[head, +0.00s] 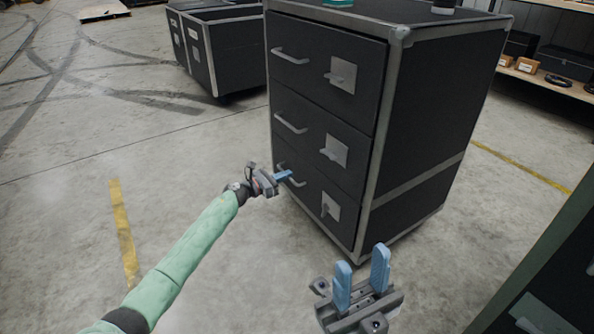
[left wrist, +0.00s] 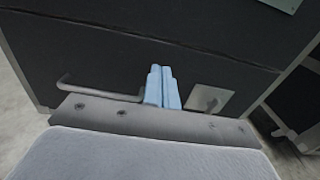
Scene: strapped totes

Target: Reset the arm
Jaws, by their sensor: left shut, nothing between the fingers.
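My left gripper (head: 283,176) is at the front of the black drawer cabinet (head: 432,125), by the handle of the bottom drawer (head: 320,184). In the left wrist view its blue fingers (left wrist: 162,88) are together with nothing between them. The bottom drawer's handle (left wrist: 92,87) shows to their left and a latch plate (left wrist: 209,98) to their right. I cannot tell whether the fingers touch the drawer front. My right gripper (head: 362,270) is in front of the cabinet at the lower right. Its two blue fingers are apart, with nothing between them.
All three drawers look closed. More black cases (head: 222,45) stand behind on the left. A shelf (head: 545,75) with boxes is at the back right. A dark green structure (head: 545,262) is at the lower right.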

